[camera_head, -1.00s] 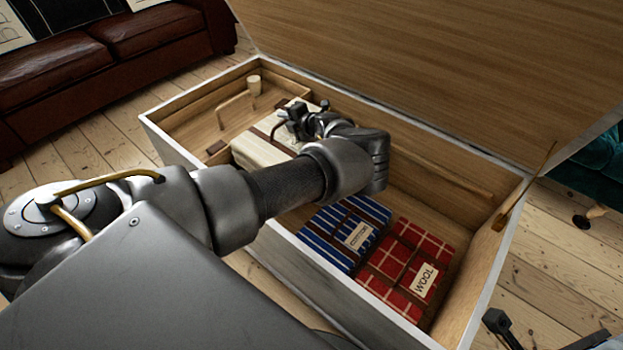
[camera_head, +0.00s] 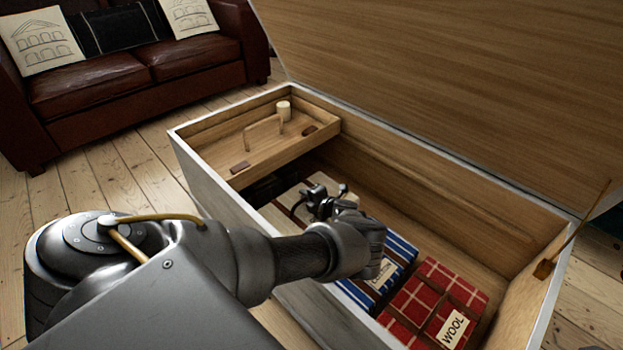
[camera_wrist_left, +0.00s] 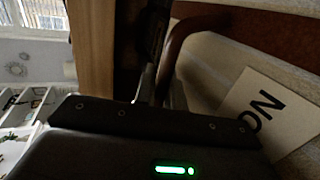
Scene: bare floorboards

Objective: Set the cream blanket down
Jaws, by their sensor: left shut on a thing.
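The cream blanket (camera_head: 290,199) is inside the open chest, between the sliding tray and a blue striped blanket (camera_head: 386,268). My left gripper (camera_head: 324,202) reaches over the chest's front wall and is shut on the cream blanket's brown strap. The hand hides much of the blanket. I cannot tell whether its underside touches the chest floor. In the left wrist view, the brown strap (camera_wrist_left: 178,50), pale cloth (camera_wrist_left: 225,65) and a paper label (camera_wrist_left: 262,112) are close to the gripper. My right gripper is not in view.
The chest (camera_head: 232,190) has its lid (camera_head: 440,80) raised. A wooden tray (camera_head: 265,150) with a handle sits at its left end. A red checked blanket (camera_head: 440,300) marked WOOL lies at the right. A brown leather sofa (camera_head: 120,75) stands behind left.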

